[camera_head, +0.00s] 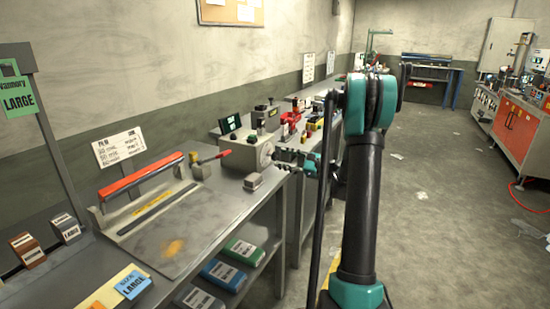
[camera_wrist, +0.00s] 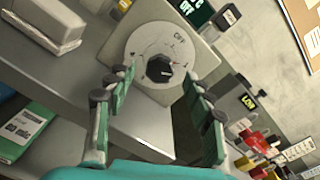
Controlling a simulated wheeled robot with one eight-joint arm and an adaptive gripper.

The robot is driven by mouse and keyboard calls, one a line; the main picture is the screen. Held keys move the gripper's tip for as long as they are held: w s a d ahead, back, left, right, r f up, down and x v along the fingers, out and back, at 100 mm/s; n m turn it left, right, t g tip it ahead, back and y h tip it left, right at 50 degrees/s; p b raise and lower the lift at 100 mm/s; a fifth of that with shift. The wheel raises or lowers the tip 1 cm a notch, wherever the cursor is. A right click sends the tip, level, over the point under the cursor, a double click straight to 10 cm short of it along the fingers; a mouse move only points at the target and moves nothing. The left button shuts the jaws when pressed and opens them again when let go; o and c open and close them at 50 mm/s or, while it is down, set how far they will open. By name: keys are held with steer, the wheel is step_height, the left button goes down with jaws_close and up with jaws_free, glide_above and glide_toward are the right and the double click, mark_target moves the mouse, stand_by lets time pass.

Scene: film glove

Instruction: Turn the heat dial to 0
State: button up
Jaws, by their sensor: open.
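The heat dial (camera_wrist: 160,68) is a black knob on a round, pale face plate with markings, in the upper middle of the wrist view. An "OFF" mark shows at the top of the plate; I cannot read a 0 there. The dial sits on the side of a grey box (camera_head: 243,150), which the head view shows on the bench. My gripper (camera_wrist: 158,92) is open and empty, with its green and grey fingers on either side of the knob in the picture. It also shows in the head view (camera_head: 292,163), close to the box. I cannot tell whether the fingers touch the knob.
A sealer with a red arm (camera_head: 140,180) stands on the bench left of the box. A small grey block (camera_head: 253,182) lies before the box. Red devices (camera_head: 290,122) stand further back.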

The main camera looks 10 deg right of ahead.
mark_target(277, 157)
steer(key=shift+x, duration=2.15)
steer(key=c, duration=1.2)
steer(key=shift+n, duration=0.3)
steer(key=n, duration=0.5)
steer(key=shift+n, duration=0.3)
steer(key=n, duration=0.5)
steer(key=shift+s+f+n, duration=0.1)
steer(key=shift+n, duration=0.2)
